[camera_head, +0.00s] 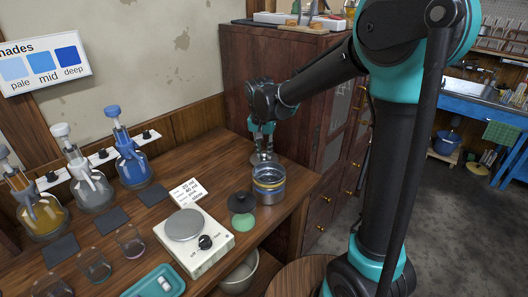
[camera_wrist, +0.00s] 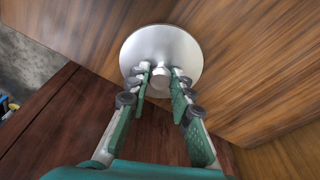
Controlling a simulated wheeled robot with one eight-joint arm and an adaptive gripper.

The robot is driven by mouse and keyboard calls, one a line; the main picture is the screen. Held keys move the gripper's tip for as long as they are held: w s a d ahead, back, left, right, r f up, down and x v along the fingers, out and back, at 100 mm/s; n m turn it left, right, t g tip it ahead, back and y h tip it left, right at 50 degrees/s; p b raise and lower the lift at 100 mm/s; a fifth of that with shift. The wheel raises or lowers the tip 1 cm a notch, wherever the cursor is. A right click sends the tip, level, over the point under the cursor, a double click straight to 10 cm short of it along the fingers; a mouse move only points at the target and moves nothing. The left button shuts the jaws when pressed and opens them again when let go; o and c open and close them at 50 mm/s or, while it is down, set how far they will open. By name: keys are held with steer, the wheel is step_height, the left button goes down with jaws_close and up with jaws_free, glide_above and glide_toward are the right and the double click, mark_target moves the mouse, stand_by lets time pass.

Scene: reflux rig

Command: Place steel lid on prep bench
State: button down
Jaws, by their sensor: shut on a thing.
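The steel lid (camera_wrist: 146,42) is a round, shiny disc with a knob at its middle. My gripper (camera_wrist: 160,74) is shut on that knob. In the head view the lid (camera_head: 262,158) shows below my gripper (camera_head: 263,136), at the back right of the wooden prep bench (camera_head: 160,208).
A dark wooden cabinet (camera_head: 260,80) stands close behind the lid. Several flasks line the wall. Bare bench lies left of the lid.

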mark_target(262, 161)
steer(key=shift+f, duration=0.1)
steer(key=c, duration=1.3)
jaws_free()
steer(key=shift+c, duration=0.2)
step_height(262, 161, up, 12)
steer(key=s, duration=0.1)
steer(key=shift+s+a, duration=0.3)
steer(key=shift+s, duration=0.1)
